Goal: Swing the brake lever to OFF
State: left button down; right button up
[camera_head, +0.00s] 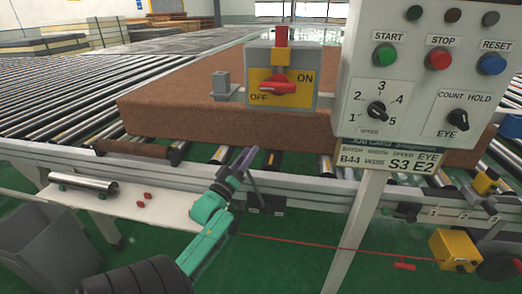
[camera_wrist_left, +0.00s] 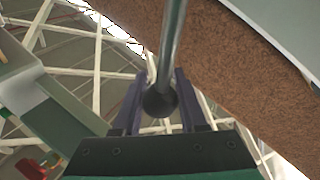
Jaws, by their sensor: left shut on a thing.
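My left gripper (camera_head: 243,160) is at the front rail of the conveyor, below the brown mattress block. In the left wrist view its two dark fingers (camera_wrist_left: 158,98) are closed around a metal lever (camera_wrist_left: 172,40) with a black ball knob (camera_wrist_left: 160,102). The lever runs up and away from the knob; its pivot is out of that view. A box with a yellow OFF/ON plate (camera_head: 258,82) and a red handle (camera_head: 278,87) stands above the mattress's front edge. My right gripper is not in view.
The mattress block (camera_head: 180,110) lies on the roller conveyor (camera_head: 70,80). A control panel (camera_head: 425,70) on a post stands at the right. A white shelf (camera_head: 130,203) holds a metal cylinder (camera_head: 85,183). A red cord runs to a yellow box (camera_head: 455,250).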

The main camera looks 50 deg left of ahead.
pick_arm(q)
jog(key=shift+s+a+f+n+y, duration=0.4)
jog(key=shift+s+a+n, duration=0.1)
jog(key=shift+a+n, duration=0.25)
jog(key=shift+c, duration=2.3)
grip_release()
jog(key=shift+s, duration=0.1)
jog(key=b+v, duration=0.1)
jog(key=v, duration=1.3)
jog(key=shift+s, duration=0.2)
jog(key=shift+f, duration=0.15)
